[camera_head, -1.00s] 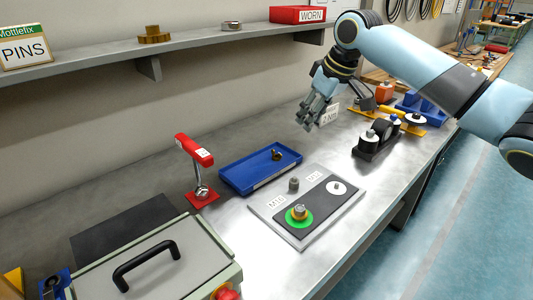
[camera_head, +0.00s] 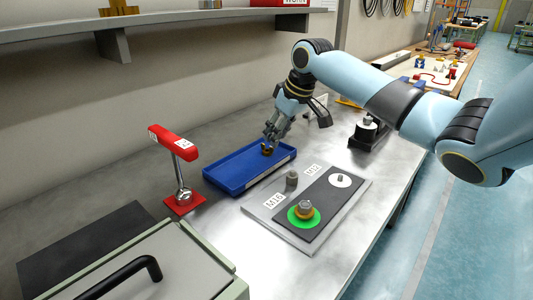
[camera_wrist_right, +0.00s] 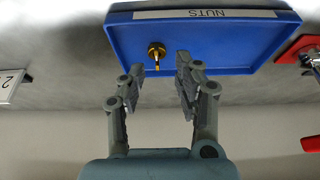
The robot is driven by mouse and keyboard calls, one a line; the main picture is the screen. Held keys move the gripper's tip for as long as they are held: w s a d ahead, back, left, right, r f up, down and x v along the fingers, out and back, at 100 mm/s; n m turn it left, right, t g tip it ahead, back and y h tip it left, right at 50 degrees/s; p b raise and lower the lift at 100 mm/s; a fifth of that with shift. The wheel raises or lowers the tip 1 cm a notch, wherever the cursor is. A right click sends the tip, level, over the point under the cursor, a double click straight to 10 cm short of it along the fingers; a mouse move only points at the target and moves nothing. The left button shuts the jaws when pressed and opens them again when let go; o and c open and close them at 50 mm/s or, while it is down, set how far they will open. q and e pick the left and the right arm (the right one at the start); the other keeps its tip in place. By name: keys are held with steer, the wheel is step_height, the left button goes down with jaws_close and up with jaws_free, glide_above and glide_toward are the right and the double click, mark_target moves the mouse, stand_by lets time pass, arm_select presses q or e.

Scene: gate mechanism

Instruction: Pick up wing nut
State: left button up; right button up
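The wing nut (camera_head: 266,150) is a small brass piece in the blue tray (camera_head: 238,172), near the tray's far end. It also shows in the right wrist view (camera_wrist_right: 156,50), between and just beyond the fingertips, in the tray labelled NUTS (camera_wrist_right: 235,48). My right gripper (camera_head: 272,138) is over the far end of the tray, close to the nut. In the right wrist view the two fingers of my right gripper (camera_wrist_right: 160,68) are apart with nothing between them. Whether a finger touches the nut cannot be told. My left gripper is not in view.
A red stand (camera_head: 173,143) is left of the tray. A grey plate (camera_head: 262,212) with M16 and M12 labels, a green disc and a white disc lies in front. A black fixture (camera_head: 367,134) stands to the right. The shelf (camera_head: 180,22) runs above.

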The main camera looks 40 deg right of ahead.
mark_target(267, 149)
steer(key=x, duration=0.5)
steer(key=shift+w+d+f+b, duration=0.25)
steer(key=shift+w+b, duration=0.05)
jaws_close()
